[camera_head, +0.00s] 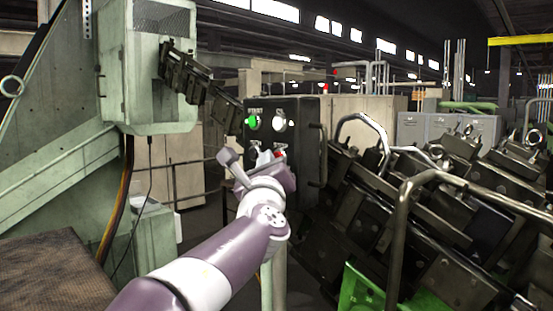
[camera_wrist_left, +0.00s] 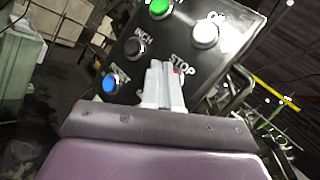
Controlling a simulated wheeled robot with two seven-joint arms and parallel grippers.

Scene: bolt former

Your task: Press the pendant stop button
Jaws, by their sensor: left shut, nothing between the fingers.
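The dark pendant box (camera_head: 309,122) hangs in the middle of the head view, its button face turned toward me. The red stop button (camera_head: 279,153) sits at the lower right of that face. In the left wrist view, only a sliver of the red stop button (camera_wrist_left: 177,71) shows, under the STOP label, with the rest hidden behind my fingers. My left gripper (camera_head: 267,158) is shut and empty, in front of the panel's lower part. Its grey fingers in the wrist view (camera_wrist_left: 163,77) overlap the button; I cannot tell whether they touch it. My right gripper is not in view.
Other buttons share the face: green start (camera_wrist_left: 159,8), white (camera_wrist_left: 205,36), black inch (camera_wrist_left: 134,47) and blue reset (camera_wrist_left: 111,82). Bent metal rails (camera_head: 402,215) and dark machinery stand at the right. A pale green machine (camera_head: 155,75) stands at the left.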

